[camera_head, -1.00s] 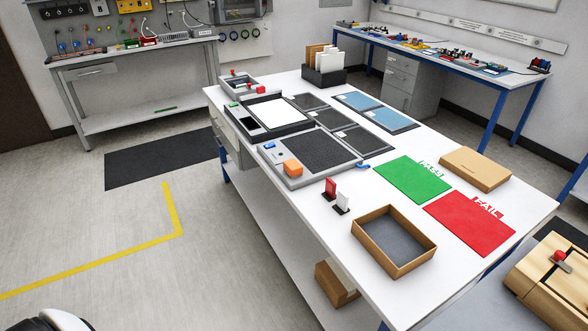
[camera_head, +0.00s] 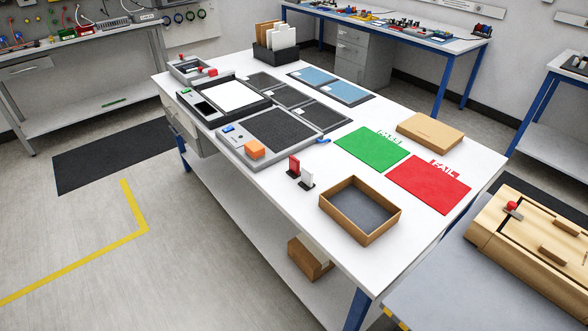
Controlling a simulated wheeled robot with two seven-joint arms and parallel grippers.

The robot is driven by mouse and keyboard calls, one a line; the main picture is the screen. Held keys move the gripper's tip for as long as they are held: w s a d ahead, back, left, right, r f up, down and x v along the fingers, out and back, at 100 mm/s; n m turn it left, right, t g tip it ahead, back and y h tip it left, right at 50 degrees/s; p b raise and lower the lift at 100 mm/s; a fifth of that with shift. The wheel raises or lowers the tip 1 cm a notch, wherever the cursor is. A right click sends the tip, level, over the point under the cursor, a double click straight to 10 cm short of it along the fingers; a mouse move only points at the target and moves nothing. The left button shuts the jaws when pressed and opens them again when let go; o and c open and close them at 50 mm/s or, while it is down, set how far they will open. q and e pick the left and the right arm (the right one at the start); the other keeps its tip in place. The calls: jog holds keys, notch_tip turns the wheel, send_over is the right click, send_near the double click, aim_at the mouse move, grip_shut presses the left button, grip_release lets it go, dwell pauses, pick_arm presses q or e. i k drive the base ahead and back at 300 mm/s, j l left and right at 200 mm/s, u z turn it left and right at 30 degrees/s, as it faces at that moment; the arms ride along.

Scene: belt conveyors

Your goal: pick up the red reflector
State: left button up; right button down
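The red reflector (camera_head: 294,165) stands upright in a small dark holder on the white table, near its front-left edge. A white reflector (camera_head: 306,179) stands upright just beside it, to the right and nearer to me. Neither of my grippers shows in the head view.
An open cardboard box (camera_head: 335,223) lies right of the reflectors on the white table (camera_head: 262,191). An orange block (camera_head: 255,149) and a grey tray with a dark mat (camera_head: 268,132) lie behind them. A green PASS mat (camera_head: 371,150) and red FAIL mat (camera_head: 428,184) lie farther right.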

aim_at(294, 172)
jog(key=i+j, duration=0.15)
jog(key=j, duration=0.2)
jog(key=i+j, duration=0.2)
jog(key=j, duration=0.15)
jog(key=i+j, duration=0.15)
jog(key=j, duration=0.2)
jog(key=i+j, duration=0.2)
jog(key=j, duration=0.15)
